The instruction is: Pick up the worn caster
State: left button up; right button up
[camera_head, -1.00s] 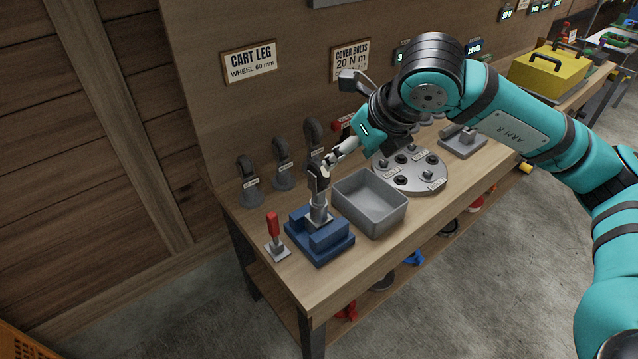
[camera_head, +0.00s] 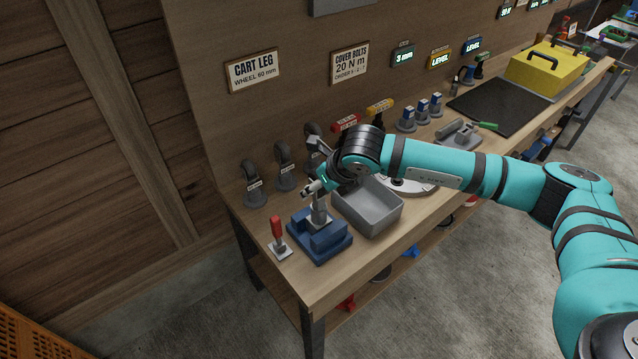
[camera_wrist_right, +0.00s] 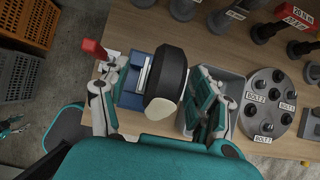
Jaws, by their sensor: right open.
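The worn caster (camera_wrist_right: 167,75), with a dark wheel, stands in a blue fixture (camera_head: 319,240). In the head view its grey stem (camera_head: 319,212) shows above the fixture, while its wheel is mostly hidden by my right gripper (camera_head: 315,169). In the right wrist view the open fingers of this gripper (camera_wrist_right: 160,82) lie on either side of the wheel. A gap shows on the left; the right finger is close, and I cannot tell whether it touches.
A grey bin (camera_head: 369,216) stands right beside the fixture, under my right arm. A red-handled tool (camera_head: 277,232) stands to its left. Several labelled casters (camera_head: 254,184) stand behind, near the wall. A round bolt plate (camera_wrist_right: 267,103) is past the bin.

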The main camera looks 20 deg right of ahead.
jog(key=shift+w+a+f, duration=0.1)
jog(key=shift+w+f, duration=0.1)
jog(key=shift+f, duration=0.2)
jog(key=shift+c, duration=0.4)
grip_shut()
jog(key=shift+r, duration=0.1)
jog(key=shift+w+r, duration=0.1)
jog(key=shift+r, duration=0.2)
notch_tip(320, 180, up, 8)
jog(key=b, duration=0.4)
jog(key=shift+r, duration=0.7)
